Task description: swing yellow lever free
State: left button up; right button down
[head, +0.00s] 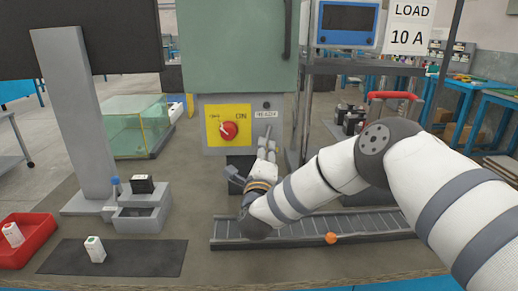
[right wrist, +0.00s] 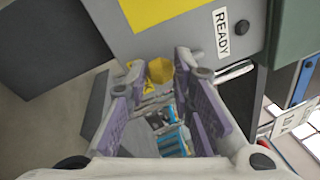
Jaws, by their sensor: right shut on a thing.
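My right gripper (head: 256,163) reaches low in front of the grey-green machine (head: 240,55), under its yellow panel (head: 243,124) with a red knob (head: 229,131). In the right wrist view its purple-padded fingers (right wrist: 159,82) stand either side of a yellow lever end (right wrist: 160,69), and the gripper is shut on it. The fingers and wrist hide the lever in the head view. Its lower part is hard to make out in the wrist view. My left gripper is not in view.
A conveyor with rollers (head: 290,229) and an orange ball (head: 331,238) lies in front, under my right arm. A grey fixture (head: 142,217), a red tray (head: 38,229) and a dark mat (head: 150,257) are at left. A glass tank (head: 128,126) stands behind.

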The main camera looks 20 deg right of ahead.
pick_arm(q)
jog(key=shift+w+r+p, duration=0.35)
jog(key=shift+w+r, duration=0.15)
pick_arm(e)
jog(key=shift+s+d+n+t+y, duration=0.2)
jog(key=shift+d+n, duration=0.25)
jog(key=shift+n, duration=0.65)
jog(key=shift+s+d+n+t+y, duration=0.15)
jog(key=shift+d+n, duration=0.3)
jog(key=shift+n, duration=0.65)
jog(key=shift+w+f, duration=0.1)
jog(key=c, duration=1.6)
grip_release()
jog(key=shift+c, duration=0.2)
jog(key=v, duration=1.2)
